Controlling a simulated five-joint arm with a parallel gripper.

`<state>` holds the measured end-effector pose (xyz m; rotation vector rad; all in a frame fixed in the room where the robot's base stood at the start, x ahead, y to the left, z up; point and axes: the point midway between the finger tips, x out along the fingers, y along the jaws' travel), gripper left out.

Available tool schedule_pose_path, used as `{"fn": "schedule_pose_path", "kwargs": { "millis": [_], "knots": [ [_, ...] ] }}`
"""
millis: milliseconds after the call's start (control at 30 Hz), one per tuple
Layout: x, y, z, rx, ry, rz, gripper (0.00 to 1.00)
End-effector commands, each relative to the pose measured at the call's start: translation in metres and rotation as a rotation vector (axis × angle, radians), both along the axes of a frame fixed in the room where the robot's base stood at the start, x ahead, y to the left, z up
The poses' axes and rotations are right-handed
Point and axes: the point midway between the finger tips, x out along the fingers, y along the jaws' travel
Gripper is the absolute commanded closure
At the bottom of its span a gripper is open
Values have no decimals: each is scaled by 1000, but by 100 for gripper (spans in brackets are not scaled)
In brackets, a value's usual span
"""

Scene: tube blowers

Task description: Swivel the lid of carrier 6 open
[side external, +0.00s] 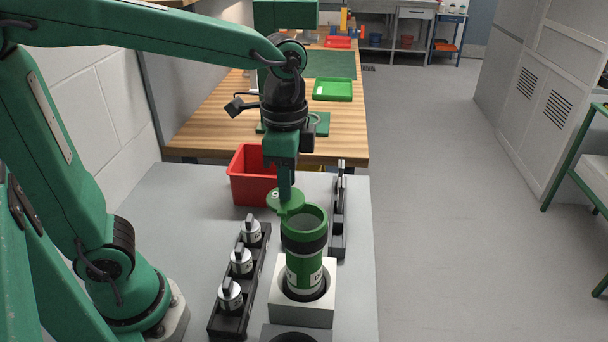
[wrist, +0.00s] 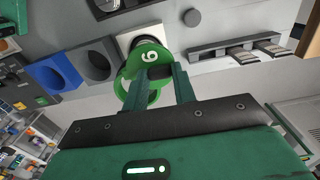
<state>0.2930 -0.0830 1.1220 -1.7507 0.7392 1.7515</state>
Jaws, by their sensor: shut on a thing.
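Carrier 6 (side external: 304,262) is a green tube with a black band and a white label. It stands upright in a pale square block (side external: 302,310). Its round mouth shows uncovered from above. The green lid (side external: 291,206) is swung out to the back left of the mouth, touching the rim side. In the wrist view the lid (wrist: 148,58) carries a white 6, and a green ring (wrist: 150,98) shows beside it. My gripper (side external: 286,188) points down at the lid. In the wrist view its fingers (wrist: 168,78) are closed on a small dark part at the lid.
A black rack (side external: 240,285) with silver-and-black pieces stands to the left, and another dark rack (side external: 338,225) to the right. A red bin (side external: 252,175) is behind. The wrist view shows a blue block (wrist: 50,78) and a grey block (wrist: 90,58).

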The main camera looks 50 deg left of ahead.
Motion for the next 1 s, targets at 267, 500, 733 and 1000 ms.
{"fn": "schedule_pose_path", "kwargs": {
  "millis": [267,500,733,1000],
  "knots": [
    [-10,8,1,0,-1,262,96],
    [-19,13,0,-1,-1,482,96],
    [-27,15,0,-1,-2,642,96],
    [-31,15,0,-1,-2,732,96]
  ]
}}
